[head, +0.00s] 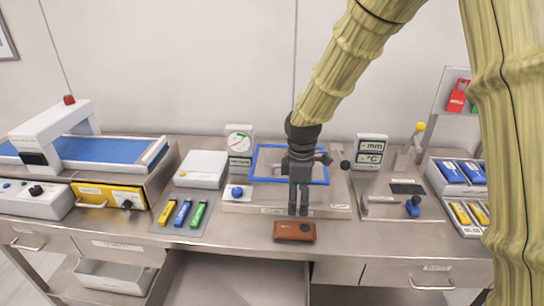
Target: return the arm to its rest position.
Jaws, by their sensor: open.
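My arm comes down from the top right in a ribbed yellow sleeve. My gripper (298,210) points downward above the front middle of the bench. Its fingers are open and I see nothing between them. A brown box (294,231) lies near the bench's front edge, just below the fingertips in the picture. I cannot tell how high the fingertips are above it. Behind my gripper is a grey device (330,200) with a blue square frame (258,163), partly hidden by my gripper.
A blue-belt conveyor (100,152) stands at the left. Coloured blocks (182,213) lie on a mat. A dial gauge (239,141) and a display (371,152) stand behind. A lever fixture (405,200) and a bin rack (446,208) are right. An open drawer (225,280) is below.

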